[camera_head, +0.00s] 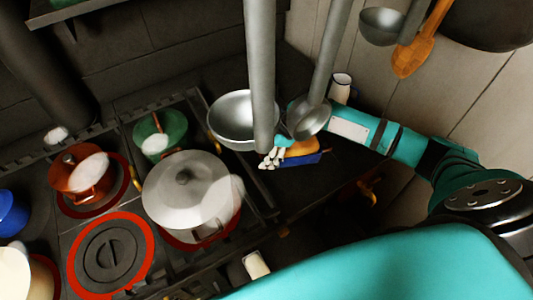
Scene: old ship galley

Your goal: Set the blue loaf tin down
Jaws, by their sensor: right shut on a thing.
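The blue loaf tin (308,159) shows in the head view right of centre, with a golden-brown loaf in it. It is over the dark surface beside the stove; I cannot tell whether it touches that surface. My right gripper (272,158) is shut on the tin, at its left end. The hanging ladle's handle and bowl cover part of the gripper and wrist. My left gripper is not in view.
A steel ladle (262,80) and another ladle (312,118) hang close in front of my right wrist. The stove bears a large lidded pot (185,190), a red pot (82,172) and a green pot (160,132). A white cup (341,86) stands behind.

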